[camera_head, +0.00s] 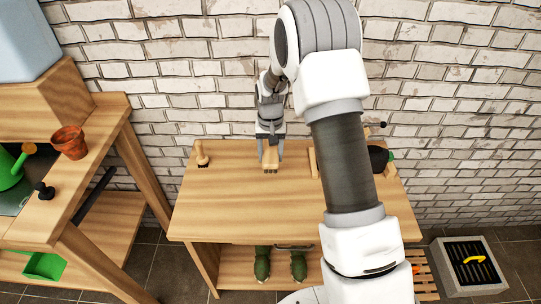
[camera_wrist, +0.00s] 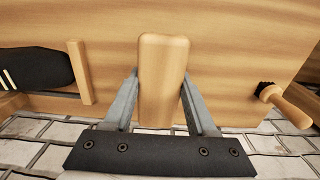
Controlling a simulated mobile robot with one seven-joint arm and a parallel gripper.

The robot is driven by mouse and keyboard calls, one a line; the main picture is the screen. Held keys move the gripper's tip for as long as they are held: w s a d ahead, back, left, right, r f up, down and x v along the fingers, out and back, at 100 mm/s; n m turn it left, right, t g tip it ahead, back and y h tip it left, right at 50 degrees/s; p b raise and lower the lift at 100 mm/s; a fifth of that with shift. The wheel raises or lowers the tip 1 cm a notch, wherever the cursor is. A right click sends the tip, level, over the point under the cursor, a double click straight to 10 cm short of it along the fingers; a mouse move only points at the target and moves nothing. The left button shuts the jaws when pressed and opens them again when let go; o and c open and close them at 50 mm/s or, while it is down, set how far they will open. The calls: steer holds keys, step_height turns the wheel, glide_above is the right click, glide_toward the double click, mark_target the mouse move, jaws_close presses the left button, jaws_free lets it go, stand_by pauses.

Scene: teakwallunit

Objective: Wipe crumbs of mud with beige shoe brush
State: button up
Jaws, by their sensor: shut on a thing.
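My gripper (camera_head: 271,157) is over the back part of the wooden bench and shut on a beige wooden brush (camera_head: 270,163). In the wrist view the brush (camera_wrist: 163,75) is a plain, rounded wooden block between the two fingers of my gripper (camera_wrist: 159,77). In the head view, short dark bristles show at its lower edge, close to the bench top (camera_head: 235,205). I cannot tell whether they touch the top. I cannot make out any mud crumbs in either view.
A wooden bar (camera_head: 312,162) and a dark object (camera_head: 378,157) are at the right. Green boots (camera_head: 262,264) stand below. A pot (camera_head: 70,142) is on the left table. The bench's front left is clear.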

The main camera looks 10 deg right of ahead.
steer(key=shift+r, duration=0.1)
steer(key=shift+r+p, duration=1)
steer(key=shift+r, duration=0.45)
steer(key=shift+d+f, duration=0.1)
